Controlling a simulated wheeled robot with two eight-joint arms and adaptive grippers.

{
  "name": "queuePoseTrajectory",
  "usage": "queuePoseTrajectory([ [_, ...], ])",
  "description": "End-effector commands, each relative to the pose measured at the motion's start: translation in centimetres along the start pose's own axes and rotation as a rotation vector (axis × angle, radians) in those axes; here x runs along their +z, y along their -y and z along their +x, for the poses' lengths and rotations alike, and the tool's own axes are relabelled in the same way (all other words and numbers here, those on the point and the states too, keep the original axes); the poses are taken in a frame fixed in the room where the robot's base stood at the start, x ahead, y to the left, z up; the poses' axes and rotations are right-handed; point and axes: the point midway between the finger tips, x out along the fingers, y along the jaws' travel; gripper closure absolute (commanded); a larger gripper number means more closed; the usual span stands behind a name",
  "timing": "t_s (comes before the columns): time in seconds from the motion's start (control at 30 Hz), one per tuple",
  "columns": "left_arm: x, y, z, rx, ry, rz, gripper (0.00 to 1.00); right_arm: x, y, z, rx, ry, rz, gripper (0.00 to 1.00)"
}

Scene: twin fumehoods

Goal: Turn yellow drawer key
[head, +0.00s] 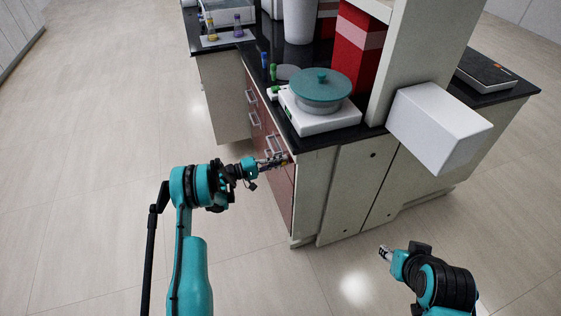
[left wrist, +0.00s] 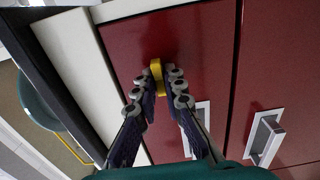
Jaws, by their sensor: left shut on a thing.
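The yellow key (left wrist: 156,76) sits on the face of a dark red drawer (left wrist: 130,50) in the left wrist view. My left gripper (left wrist: 158,92) is shut on the key, its two fingers on either side of it. The fingers cover the lower part of the key. In the head view, my left gripper (head: 284,160) is at the red front of the bench, near its front corner, and the key is too small to make out there. My right gripper (head: 384,252) is low at the right, apart from the bench, and too small to read.
Silver handles (left wrist: 265,138) stick out of the drawer fronts close to the fingers. Above is the black benchtop (head: 290,118) with a white device (head: 325,122) bearing a teal-lidded vessel (head: 320,88). A white box (head: 440,128) juts out at the right. The floor is clear.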

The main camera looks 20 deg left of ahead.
Motion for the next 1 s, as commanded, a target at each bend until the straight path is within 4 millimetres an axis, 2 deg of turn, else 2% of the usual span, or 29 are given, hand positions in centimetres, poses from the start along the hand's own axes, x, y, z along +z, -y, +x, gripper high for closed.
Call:
queuePoseTrajectory([
  [0.03, 0.0, 0.0, 0.0, -0.001, -0.001, 0.0, 0.85, 0.0, 0.0, 0.0, 0.0, 0.0, 0.0, 0.6],
  [0.1, 0.0, 0.0, 0.0, -0.001, -0.001, 0.001, 0.71, 0.0, 0.0, 0.0, 0.0, 0.0, 0.0, 0.6],
  [0.47, 0.0, 0.0, -0.5, 0.0, -0.001, 0.001, 0.71, 0.0, 0.0, 0.0, 0.0, 0.0, 0.0, 0.6],
  [0.57, -0.1, 0.0, -1.8, 0.0, -0.004, 0.001, 0.71, 0.0, 0.0, 0.0, 0.0, 0.0, 0.0, 0.6],
  [0.8, -0.1, 0.0, -7.0, 0.0, -0.004, 0.001, 0.71, 0.0, 0.0, 0.0, 0.0, 0.0, 0.0, 0.6],
  [1.0, -0.1, 0.0, -10.5, -0.001, -0.003, 0.001, 0.71, 0.0, 0.0, 0.0, 0.0, 0.0, 0.0, 0.6],
])
